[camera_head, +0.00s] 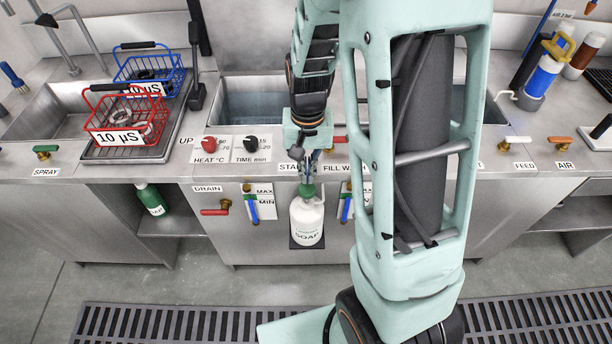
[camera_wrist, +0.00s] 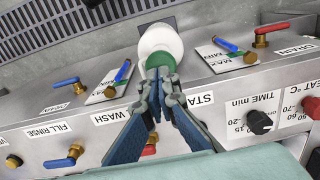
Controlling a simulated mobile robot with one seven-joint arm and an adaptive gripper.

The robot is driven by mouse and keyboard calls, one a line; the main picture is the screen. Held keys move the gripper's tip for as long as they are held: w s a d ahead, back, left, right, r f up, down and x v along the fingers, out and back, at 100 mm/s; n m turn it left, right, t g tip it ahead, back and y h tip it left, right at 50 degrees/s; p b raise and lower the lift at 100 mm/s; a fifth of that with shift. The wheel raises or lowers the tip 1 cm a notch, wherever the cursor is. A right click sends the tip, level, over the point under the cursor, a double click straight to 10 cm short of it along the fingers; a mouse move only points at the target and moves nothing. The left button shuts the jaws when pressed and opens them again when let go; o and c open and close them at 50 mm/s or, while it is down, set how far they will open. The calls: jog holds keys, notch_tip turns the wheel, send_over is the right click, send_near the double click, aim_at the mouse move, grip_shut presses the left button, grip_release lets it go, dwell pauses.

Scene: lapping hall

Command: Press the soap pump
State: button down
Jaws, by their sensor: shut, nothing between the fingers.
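The soap bottle (camera_head: 306,222) is white with a green pump top (camera_head: 306,191) and a "SOAP" label. It stands upright on a small dark holder at the front of the steel counter. My gripper (camera_head: 307,174) is shut and empty, pointing down right above the pump top. In the wrist view the fingertips of my gripper (camera_wrist: 158,82) overlap the green pump top (camera_wrist: 161,62), with the white bottle (camera_wrist: 160,40) beyond. I cannot tell whether the fingertips touch the pump; they hide part of it.
Sight gauges with blue handles (camera_head: 252,208) flank the bottle. A red drain valve (camera_head: 214,211) and red and black knobs (camera_head: 209,144) are to the left. A floor grate (camera_head: 180,325) runs below.

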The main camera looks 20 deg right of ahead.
aim_at(308, 189)
jog(key=shift+f, duration=1.5)
jog(key=shift+f+b, duration=1.2)
jog(key=shift+f, duration=0.25)
jog(key=shift+r, duration=0.1)
notch_tip(308, 189, up, 14)
jog(key=p, duration=0.3)
jog(key=shift+p, duration=0.4)
